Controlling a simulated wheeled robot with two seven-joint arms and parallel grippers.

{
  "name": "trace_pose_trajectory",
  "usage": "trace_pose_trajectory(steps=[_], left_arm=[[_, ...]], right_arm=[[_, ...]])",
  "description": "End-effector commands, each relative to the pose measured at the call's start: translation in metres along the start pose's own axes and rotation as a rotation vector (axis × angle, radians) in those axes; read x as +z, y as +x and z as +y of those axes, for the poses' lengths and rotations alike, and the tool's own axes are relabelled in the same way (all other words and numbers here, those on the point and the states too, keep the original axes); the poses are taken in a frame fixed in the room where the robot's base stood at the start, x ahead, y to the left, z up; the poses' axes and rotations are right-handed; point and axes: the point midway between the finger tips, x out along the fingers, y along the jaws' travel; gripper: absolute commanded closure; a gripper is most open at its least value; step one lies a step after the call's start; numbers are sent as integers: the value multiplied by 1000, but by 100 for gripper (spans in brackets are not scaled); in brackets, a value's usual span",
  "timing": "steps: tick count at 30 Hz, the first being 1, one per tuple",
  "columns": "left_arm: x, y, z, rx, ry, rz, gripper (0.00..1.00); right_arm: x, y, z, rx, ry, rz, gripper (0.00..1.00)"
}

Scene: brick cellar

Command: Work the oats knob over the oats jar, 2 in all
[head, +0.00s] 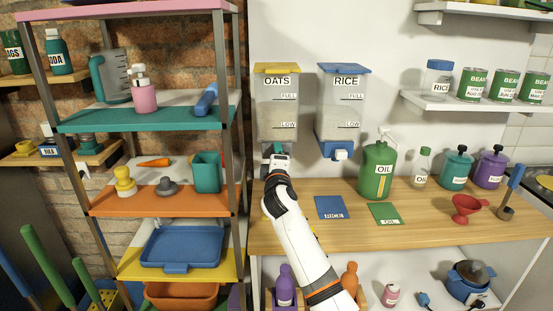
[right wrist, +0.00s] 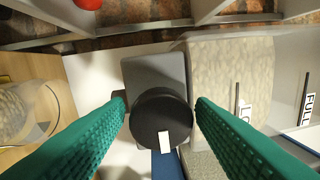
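The oats dispenser (head: 277,100) hangs on the wall, a clear bin with a yellow lid and pale contents. Its dark round knob (right wrist: 160,118) with a white mark shows in the right wrist view; in the head view my gripper hides it. My right gripper (head: 277,155) is at the dispenser's base. Its green fingers (right wrist: 161,100) stand on either side of the knob, very close, with a thin gap visible at the left one. A clear jar with pale contents, likely the oats jar (right wrist: 32,115), stands on the wood below; my arm hides it in the head view. My left gripper is out of view.
The blue-lidded rice dispenser (head: 342,105) hangs just right. The green oil container (head: 377,170) and several bottles stand on the wooden counter (head: 420,235). A loaded shelf rack (head: 228,120) stands close on the left. Blue (head: 332,208) and green (head: 384,214) cards lie on the counter.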

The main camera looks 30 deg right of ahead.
Motion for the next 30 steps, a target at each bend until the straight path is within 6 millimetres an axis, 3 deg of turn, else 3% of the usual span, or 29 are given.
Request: trace_pose_trajectory(steps=[10,14,24,30], left_arm=[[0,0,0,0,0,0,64],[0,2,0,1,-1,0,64],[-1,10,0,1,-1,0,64],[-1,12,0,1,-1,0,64]], right_arm=[[0,-1,0,0,-1,0,41],[0,-12,1,0,-2,-1,41],[0,-82,2,0,0,-1,41],[1,-111,2,0,1,-2,41]])
